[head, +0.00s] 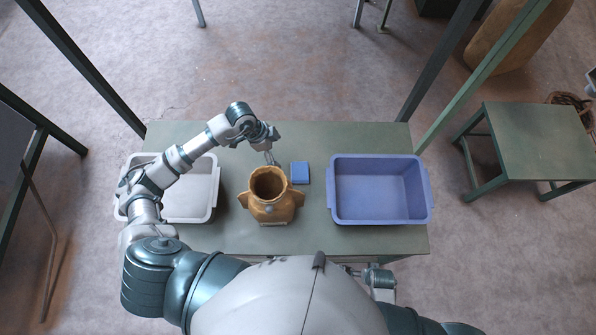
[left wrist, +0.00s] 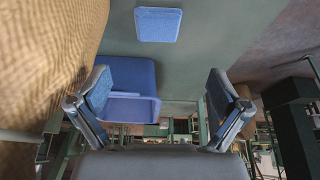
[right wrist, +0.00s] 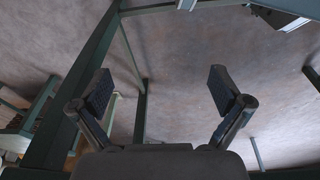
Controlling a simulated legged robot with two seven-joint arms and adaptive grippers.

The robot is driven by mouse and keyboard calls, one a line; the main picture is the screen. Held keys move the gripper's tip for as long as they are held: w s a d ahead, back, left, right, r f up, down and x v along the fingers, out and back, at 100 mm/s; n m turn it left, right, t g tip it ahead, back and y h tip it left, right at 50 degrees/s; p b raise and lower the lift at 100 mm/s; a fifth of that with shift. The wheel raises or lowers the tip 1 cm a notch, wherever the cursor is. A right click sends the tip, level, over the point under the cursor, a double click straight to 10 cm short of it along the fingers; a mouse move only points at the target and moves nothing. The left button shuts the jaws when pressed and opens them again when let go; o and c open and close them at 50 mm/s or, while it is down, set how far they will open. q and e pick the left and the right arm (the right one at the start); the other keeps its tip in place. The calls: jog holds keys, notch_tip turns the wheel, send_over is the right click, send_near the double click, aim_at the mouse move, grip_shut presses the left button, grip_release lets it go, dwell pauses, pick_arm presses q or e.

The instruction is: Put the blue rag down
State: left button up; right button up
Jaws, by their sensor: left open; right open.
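The blue rag (head: 300,173) lies flat on the green table (head: 370,140), between the brown hopper and the blue bin. It also shows in the left wrist view (left wrist: 158,24) as a small blue square on the table top. My left gripper (head: 271,160) is just left of the rag, behind the hopper, apart from it. Its fingers stand wide apart in the left wrist view (left wrist: 155,105) with nothing between them. My right gripper (right wrist: 160,95) is open and empty, with only floor and frame posts beyond it.
A brown hopper (head: 270,208) stands at the table's middle, close to my left gripper. A blue bin (head: 380,216) stands on the right and a white bin (head: 190,205) on the left, partly behind my left arm. A green stool (head: 535,140) stands apart at right.

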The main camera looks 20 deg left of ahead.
pick_arm(q)
jog(key=b, duration=0.2)
send_near(298, 171)
jog(key=shift+d+f, duration=0.25)
jog(key=shift+d, duration=0.55)
jog(key=f, duration=0.3)
jog(key=shift+w+d+f, duration=0.2)
jog(key=shift+w+f, duration=0.1)
jog(key=shift+w, duration=0.05)
jog(key=shift+a+f, duration=0.15)
jog(key=shift+f, duration=0.05)
jog(key=b+x, duration=0.1)
jog(key=x, duration=0.1)
jog(key=b+x, duration=0.1)
jog(key=x, duration=0.2)
jog(key=shift+d+r, duration=0.15)
jog(key=shift+d, duration=0.5)
jog(key=shift+a, duration=0.45)
jog(key=c, duration=0.8)
jog(key=shift+a, duration=0.1)
pick_arm(e)
notch_tip(298, 171, up, 12)
jog(key=shift+w+d+f, duration=0.15)
jog(key=shift+w+d, duration=0.1)
